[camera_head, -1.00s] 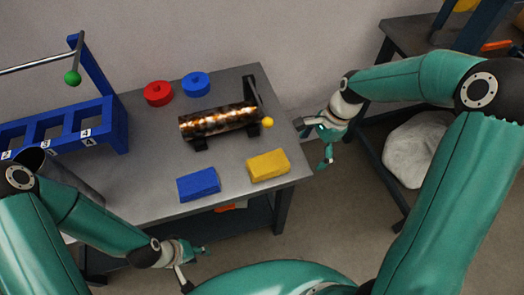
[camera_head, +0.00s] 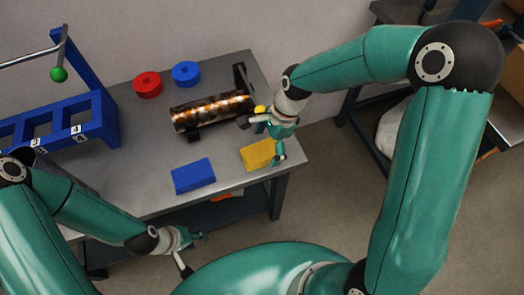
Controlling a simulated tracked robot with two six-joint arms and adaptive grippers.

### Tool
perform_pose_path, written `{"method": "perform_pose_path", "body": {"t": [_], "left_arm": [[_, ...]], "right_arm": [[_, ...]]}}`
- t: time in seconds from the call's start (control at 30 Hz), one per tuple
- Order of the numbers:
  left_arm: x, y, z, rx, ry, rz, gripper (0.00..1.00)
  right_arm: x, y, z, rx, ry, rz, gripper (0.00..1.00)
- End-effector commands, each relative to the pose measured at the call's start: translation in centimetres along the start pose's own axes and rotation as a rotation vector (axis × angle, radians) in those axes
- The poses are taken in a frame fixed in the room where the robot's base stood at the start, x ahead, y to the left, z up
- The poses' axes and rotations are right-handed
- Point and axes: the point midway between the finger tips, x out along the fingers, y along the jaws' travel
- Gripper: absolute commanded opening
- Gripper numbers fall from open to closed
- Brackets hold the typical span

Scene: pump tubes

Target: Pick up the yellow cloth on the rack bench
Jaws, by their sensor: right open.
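The yellow cloth (camera_head: 257,155) is a flat block-like pad on the front right part of the grey rack bench (camera_head: 150,193). My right gripper (camera_head: 264,141) is open, above the right end of the cloth, with its fingers pointing left and toward the front. It covers part of the cloth's right side; whether it touches cannot be told. My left gripper (camera_head: 190,252) is low at the front edge of the bench, apart from the cloth, with its fingers spread and nothing between them.
A blue cloth (camera_head: 193,176) lies left of the yellow one. A burnished metal tube (camera_head: 212,110) rests on a stand behind them. A red ring (camera_head: 148,85) and a blue ring (camera_head: 186,74) sit at the back. A blue rack (camera_head: 65,127) stands on the left.

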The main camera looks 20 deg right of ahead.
Motion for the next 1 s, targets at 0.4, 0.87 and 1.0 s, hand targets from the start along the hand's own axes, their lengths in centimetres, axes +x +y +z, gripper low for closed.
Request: {"method": "perform_pose_path", "body": {"t": [0.4, 0.87, 1.0], "left_arm": [[-0.1, 0.0, 0.0, 0.000, 0.000, 0.000, 0.40], [-0.1, 0.0, 0.0, 0.000, 0.000, 0.000, 0.40], [-0.1, 0.0, 0.0, 0.000, 0.000, 0.000, 0.40]], "right_arm": [[1.4, 0.0, 0.8, -0.001, 0.000, 0.000, 1.00], [1.4, 0.0, 0.8, -0.001, 0.000, 0.000, 0.35], [1.4, 0.0, 0.8, -0.001, 0.000, 0.000, 0.35]]}}
